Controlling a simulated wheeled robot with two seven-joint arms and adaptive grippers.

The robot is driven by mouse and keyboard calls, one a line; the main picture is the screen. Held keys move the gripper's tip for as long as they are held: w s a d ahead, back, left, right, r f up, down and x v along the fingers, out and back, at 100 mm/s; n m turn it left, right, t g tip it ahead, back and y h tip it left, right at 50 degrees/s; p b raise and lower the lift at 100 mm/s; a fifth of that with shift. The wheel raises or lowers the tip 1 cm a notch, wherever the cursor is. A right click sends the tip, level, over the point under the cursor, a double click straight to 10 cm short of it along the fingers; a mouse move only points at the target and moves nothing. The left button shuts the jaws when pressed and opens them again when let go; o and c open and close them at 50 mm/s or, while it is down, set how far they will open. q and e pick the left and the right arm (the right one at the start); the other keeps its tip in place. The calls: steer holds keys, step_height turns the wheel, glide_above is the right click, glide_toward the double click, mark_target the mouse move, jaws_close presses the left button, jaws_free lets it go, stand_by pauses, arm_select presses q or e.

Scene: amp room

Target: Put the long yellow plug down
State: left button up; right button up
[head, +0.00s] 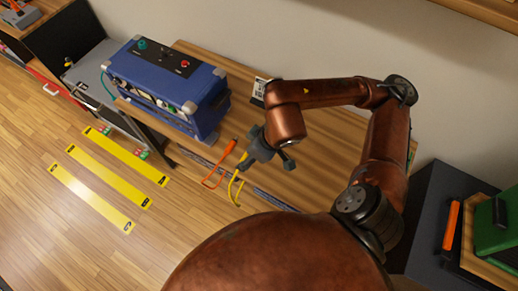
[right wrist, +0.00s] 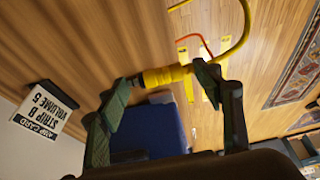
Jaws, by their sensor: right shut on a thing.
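The long yellow plug (right wrist: 165,76) has a ribbed yellow body and a dark tip. My right gripper (right wrist: 163,84) is shut on it, with one finger at the dark tip end and the other at the cable end. A yellow cable (right wrist: 240,35) curves away from the plug. In the head view my right gripper (head: 262,152) is over the front part of the wooden table (head: 325,165), and the yellow cable (head: 236,190) hangs towards the table's front edge. Whether the plug touches the table cannot be told. My left gripper is not in view.
A blue amp (head: 165,80) with green and red knobs stands left of the gripper. An orange plug with its cable (head: 220,163) lies near the front edge. A printed card (head: 259,90) stands at the back. The table right of the gripper looks clear. Yellow strips (head: 92,197) mark the floor.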

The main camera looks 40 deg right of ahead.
steer(key=d+f, duration=0.2)
steer(key=w+d+f, duration=0.1)
steer(key=d, duration=0.1)
steer(key=w+d+f+b, duration=0.1)
steer(key=d+f, duration=0.1)
steer(key=shift+w+d+f, duration=0.15)
steer(key=shift+d+f, duration=0.05)
steer(key=shift+f, duration=0.15)
steer(key=shift+w+d+f, duration=0.2)
steer(key=shift+d+f, duration=0.1)
steer(key=shift+f, duration=0.05)
steer(key=f, duration=0.2)
steer(key=f+b, duration=0.1)
steer(key=shift+w+d+f, duration=0.1)
steer(key=shift+d+f, duration=0.15)
steer(key=shift+f, duration=0.15)
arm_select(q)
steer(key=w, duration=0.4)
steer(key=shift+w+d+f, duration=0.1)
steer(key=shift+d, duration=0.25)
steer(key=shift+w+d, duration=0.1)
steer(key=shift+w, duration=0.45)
arm_select(e)
steer(key=shift+f, duration=0.15)
arm_select(q)
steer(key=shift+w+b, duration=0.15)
steer(key=shift+b, duration=0.15)
